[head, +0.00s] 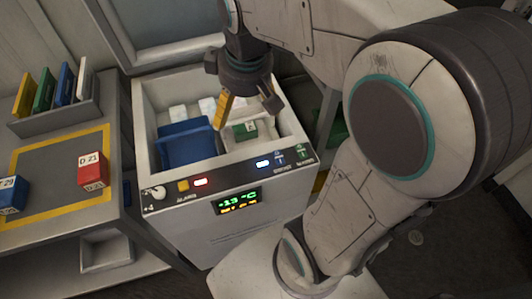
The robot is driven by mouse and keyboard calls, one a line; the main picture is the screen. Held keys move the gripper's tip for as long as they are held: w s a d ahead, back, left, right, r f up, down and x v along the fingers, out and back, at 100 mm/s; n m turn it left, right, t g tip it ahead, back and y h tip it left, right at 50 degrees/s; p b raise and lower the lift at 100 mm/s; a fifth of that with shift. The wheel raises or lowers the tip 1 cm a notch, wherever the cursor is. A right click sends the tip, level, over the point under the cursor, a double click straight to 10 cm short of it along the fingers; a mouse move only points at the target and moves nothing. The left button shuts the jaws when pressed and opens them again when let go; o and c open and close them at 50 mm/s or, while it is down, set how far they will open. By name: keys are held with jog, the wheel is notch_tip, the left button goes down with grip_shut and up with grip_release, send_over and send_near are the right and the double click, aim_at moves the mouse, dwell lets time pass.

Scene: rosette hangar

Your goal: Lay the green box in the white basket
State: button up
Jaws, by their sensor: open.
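The green box (244,131), with a white label on its face, lies low inside the open chest freezer, in its right half. It appears to sit in the white basket (279,129), whose edges are partly hidden by my gripper. My gripper (247,108) hangs over this half of the freezer. Its fingers are spread to the left and right, above and around the green box's position. Nothing shows held between them. I cannot tell whether a fingertip touches the box.
A blue basket (186,143) stands in the freezer's left half, with white lumps (207,104) behind it. The freezer's walls and front control panel surround both baskets. On the left table are a red box (92,169), a blue box (12,194) and a rack (55,118) of coloured plates.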

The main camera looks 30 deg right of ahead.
jog(key=s+a+f+m, duration=0.1)
jog(key=s+f+m, duration=0.2)
jog(key=s, duration=0.8)
jog(key=shift+s+a+m+t, duration=0.25)
jog(key=shift+s+m+t, duration=0.05)
jog(key=shift+m+t, duration=0.1)
dwell(0.7)
